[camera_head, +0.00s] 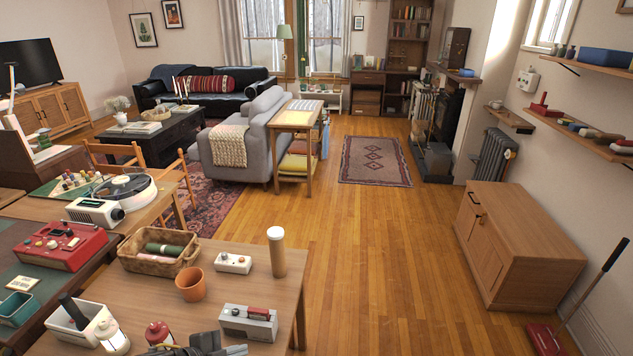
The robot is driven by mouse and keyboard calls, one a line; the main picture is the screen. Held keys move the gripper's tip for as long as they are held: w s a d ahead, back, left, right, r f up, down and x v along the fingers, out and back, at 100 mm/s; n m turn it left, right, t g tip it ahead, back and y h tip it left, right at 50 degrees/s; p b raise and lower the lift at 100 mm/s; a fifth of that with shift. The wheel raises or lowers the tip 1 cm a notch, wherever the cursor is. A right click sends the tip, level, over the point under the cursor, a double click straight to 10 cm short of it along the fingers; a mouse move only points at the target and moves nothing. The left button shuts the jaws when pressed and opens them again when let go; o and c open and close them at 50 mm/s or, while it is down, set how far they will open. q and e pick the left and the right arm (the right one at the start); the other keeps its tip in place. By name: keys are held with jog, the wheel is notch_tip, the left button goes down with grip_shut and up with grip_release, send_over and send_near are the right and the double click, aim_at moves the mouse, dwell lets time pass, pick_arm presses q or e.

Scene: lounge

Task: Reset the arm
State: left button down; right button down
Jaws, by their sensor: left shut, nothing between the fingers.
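My left gripper (236,350) shows only in part at the bottom edge of the head view, low over the near edge of the wooden table (246,262). It is dark grey, its fingers are together, and nothing shows between them. The picture's edge cuts off most of it and its arm. My right gripper is not in view.
On the table are a wicker basket (158,262), a terracotta pot (191,285), a tall tan cylinder (277,254), a white box with knobs (233,263) and a white caddy (72,325). Wooden floor (380,250) is clear right of the table, up to a low cabinet (530,250).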

pick_arm(q)
jog(key=s+a+f+n+g+y, duration=0.2)
jog(key=s+a+n+y, duration=0.15)
jog(key=s+n, duration=0.6)
jog(key=s+a+f+n+g+y, duration=0.2)
jog(key=s+a+n+y, duration=0.3)
jog(key=s, duration=0.7)
notch_tip(320, 180, down, 27)
jog(key=s+d+n+g+h, duration=0.1)
jog(key=s+d, duration=0.1)
jog(key=s, duration=0.1)
jog(key=s+a+f+g, duration=0.1)
jog(key=s+a+f, duration=0.1)
jog(key=s+f, duration=1.3)
jog(key=shift+s+a, duration=0.3)
jog(key=shift+a, duration=0.1)
jog(key=shift+f, duration=0.1)
